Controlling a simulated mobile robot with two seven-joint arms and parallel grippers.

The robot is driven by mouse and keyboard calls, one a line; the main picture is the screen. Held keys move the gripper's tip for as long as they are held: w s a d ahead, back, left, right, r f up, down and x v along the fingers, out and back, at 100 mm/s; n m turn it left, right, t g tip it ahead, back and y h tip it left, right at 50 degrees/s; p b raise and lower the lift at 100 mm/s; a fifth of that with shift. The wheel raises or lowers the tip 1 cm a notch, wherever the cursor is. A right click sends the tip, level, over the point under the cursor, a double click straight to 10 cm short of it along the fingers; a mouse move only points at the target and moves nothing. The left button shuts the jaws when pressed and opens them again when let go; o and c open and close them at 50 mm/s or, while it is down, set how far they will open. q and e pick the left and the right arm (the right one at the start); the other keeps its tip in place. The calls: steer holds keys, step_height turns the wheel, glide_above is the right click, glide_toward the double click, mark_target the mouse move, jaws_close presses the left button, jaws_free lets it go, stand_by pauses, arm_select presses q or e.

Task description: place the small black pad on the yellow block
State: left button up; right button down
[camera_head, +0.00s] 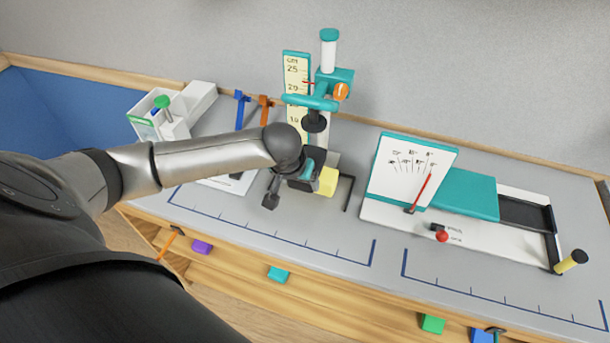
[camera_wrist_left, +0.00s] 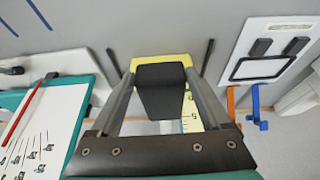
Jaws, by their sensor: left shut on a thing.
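The small black pad (camera_wrist_left: 161,88) is between the two fingers of my left gripper (camera_head: 287,188) in the left wrist view. The gripper is shut on it. The yellow block (camera_head: 327,182) stands at the foot of the teal stand in the head view, just right of the gripper. In the left wrist view the yellow block (camera_wrist_left: 150,61) shows just beyond the pad, partly covered by it. I cannot tell whether pad and block touch. In the head view the pad is hard to tell from the dark gripper parts. My right gripper is not in view.
The teal stand (camera_head: 329,60) with a yellow scale rises behind the block. A dark bent rod (camera_head: 347,192) is right of it. A meter panel (camera_head: 411,170) stands farther right. A white bin (camera_head: 200,100) and blue and orange hooks are at the back left. The bench front is mostly clear.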

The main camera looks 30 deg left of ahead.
arm_select(q)
steer(key=w, duration=0.2)
steer(key=w+a, duration=0.1)
steer(key=w, duration=0.1)
steer(key=shift+w, duration=0.1)
steer(key=shift+f, duration=1.75)
steer(key=shift+f, duration=0.2)
steer(key=o, duration=1.2)
steer(key=shift+c, duration=0.2)
steer(key=shift+r, duration=0.1)
steer(key=shift+r, duration=0.2)
steer(key=p+v, duration=0.1)
steer(key=v, duration=1)
steer(key=shift+r, duration=0.4)
